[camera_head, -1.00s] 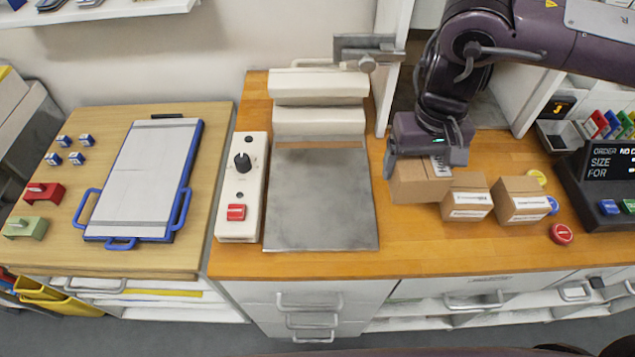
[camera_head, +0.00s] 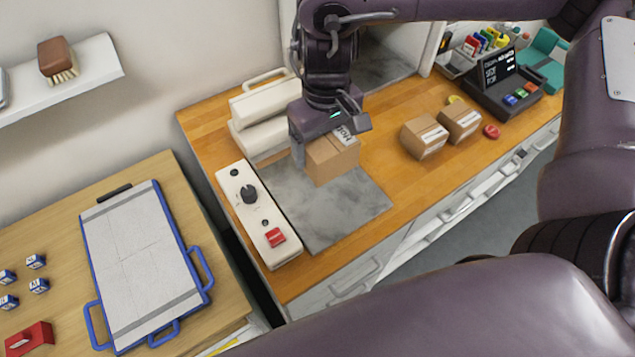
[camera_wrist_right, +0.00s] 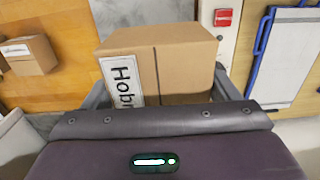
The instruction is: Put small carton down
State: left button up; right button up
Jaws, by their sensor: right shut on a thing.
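A small brown carton (camera_head: 333,160) with a white label is in my right gripper (camera_head: 326,140), over the grey metal plate (camera_head: 345,215) of the press. In the right wrist view the carton (camera_wrist_right: 160,62) sits between the two fingers, its label reading "Hob..." on the left. I cannot tell whether its underside touches the plate. My right gripper is shut on it from above. My left gripper is not in view.
A white control box (camera_head: 257,215) with a knob and red switch stands left of the plate. Two more cartons (camera_head: 424,137) (camera_head: 459,122) stand to the right, near a red disc (camera_head: 492,131).

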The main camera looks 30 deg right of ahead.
jog(key=f, duration=0.2)
jog(key=s+d+f, duration=0.1)
jog(key=shift+f+b, duration=0.3)
jog(key=shift+f, duration=0.1)
notch_tip(320, 180, down, 6)
jog(key=b, duration=0.2)
send_over(328, 212)
notch_tip(328, 212, down, 6)
jog(key=shift+a+r, duration=0.1)
jog(key=shift+r, duration=0.1)
jog(key=shift+f, duration=0.2)
notch_tip(328, 212, down, 3)
jog(key=shift+f+b, duration=0.1)
jog(key=shift+b, duration=0.5)
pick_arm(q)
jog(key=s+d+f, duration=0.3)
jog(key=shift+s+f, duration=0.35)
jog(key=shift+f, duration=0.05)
pick_arm(e)
jog(key=shift+f, duration=0.15)
jog(key=shift+f, duration=0.1)
